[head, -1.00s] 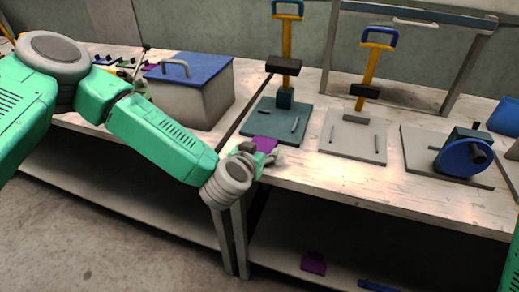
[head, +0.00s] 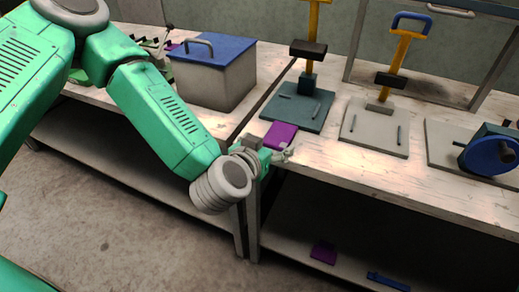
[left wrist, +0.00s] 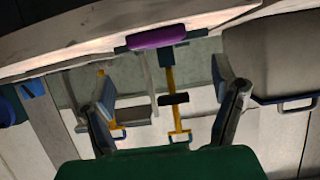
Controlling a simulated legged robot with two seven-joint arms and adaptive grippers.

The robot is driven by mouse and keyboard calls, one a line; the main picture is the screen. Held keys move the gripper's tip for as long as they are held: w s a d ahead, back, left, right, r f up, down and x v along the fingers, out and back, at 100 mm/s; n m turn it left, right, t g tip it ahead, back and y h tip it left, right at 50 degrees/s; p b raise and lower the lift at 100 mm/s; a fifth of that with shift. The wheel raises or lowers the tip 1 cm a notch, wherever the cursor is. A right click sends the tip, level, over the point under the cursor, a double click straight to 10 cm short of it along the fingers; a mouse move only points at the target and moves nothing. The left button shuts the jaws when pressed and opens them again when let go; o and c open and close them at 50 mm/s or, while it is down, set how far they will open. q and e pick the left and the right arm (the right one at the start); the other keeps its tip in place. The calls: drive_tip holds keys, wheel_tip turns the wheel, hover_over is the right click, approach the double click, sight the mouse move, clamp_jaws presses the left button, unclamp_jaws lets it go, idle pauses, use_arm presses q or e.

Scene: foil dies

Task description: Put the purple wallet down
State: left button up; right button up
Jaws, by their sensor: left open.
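A flat purple wallet (head: 281,135) lies on the bench near its front edge, just in front of the dark teal base plate of a press. It also shows in the left wrist view (left wrist: 156,37), past the fingertips. My left gripper (head: 282,157) is open at the bench's front edge, on the near side of the wallet. In the left wrist view its two fingers (left wrist: 165,100) are spread wide with nothing between them. The wallet appears clear of the fingers. My right gripper is not in view.
A grey box with a blue lid (head: 216,72) stands left of the wallet. Presses with yellow shafts stand behind on the teal plate (head: 290,108) and the pale plate (head: 375,135). A blue wheel device (head: 490,156) is at right. Another purple item (head: 323,252) lies on the lower shelf.

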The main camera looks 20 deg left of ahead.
use_arm(q)
drive_tip(key=shift+v, duration=2.65)
